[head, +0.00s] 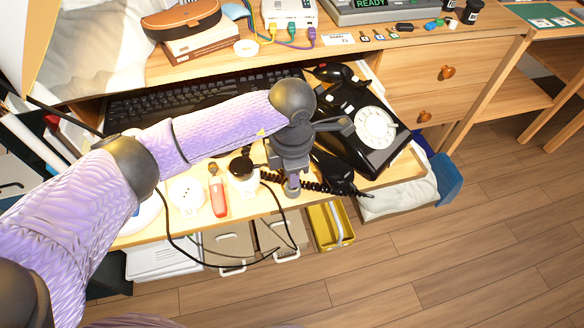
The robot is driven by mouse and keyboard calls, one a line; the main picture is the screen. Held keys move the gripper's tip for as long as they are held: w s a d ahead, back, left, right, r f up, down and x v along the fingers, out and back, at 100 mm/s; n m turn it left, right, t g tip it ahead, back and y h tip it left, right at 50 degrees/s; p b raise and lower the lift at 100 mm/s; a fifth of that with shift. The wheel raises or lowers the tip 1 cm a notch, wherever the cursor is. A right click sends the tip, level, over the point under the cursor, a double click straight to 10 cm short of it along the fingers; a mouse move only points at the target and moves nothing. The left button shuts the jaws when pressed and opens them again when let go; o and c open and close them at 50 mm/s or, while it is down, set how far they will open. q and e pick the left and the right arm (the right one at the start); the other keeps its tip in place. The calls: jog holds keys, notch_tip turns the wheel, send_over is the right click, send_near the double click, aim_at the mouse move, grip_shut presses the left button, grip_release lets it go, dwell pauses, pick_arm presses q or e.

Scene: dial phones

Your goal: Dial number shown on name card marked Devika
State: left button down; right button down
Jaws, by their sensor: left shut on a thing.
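A black rotary phone (397,147) with a white dial (375,127) stands on the pulled-out desk shelf, its dial facing up and to the right. Its black handset (335,174) shows at the phone's lower left, with a coiled cord (308,186) beside it. My left gripper (318,142) is over the phone's left side and seems shut on the handset; the grip itself is partly hidden. A small white card (338,39) lies on the upper desktop; I cannot read its name or number surely. No card legibly says Devika. My right gripper is out of view.
A black keyboard (205,98) lies behind my left arm. A red-orange object (217,196) lies on the shelf front, near loose black cables. A yellow bin (331,226) stands below. Small items and a READY display (370,4) are on the upper desk. Open floor lies right.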

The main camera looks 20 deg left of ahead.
pick_arm(q)
jog(key=shift+f+b, duration=0.5)
jog(key=shift+f, duration=0.4)
jog(key=c, duration=0.5)
grip_release()
jog(key=shift+r, duration=0.35)
notch_tip(320, 180, up, 9)
jog(key=p, duration=0.4)
jog(key=shift+r+p, duration=0.2)
jog(key=shift+p, duration=0.2)
jog(key=shift+s+f, duration=0.1)
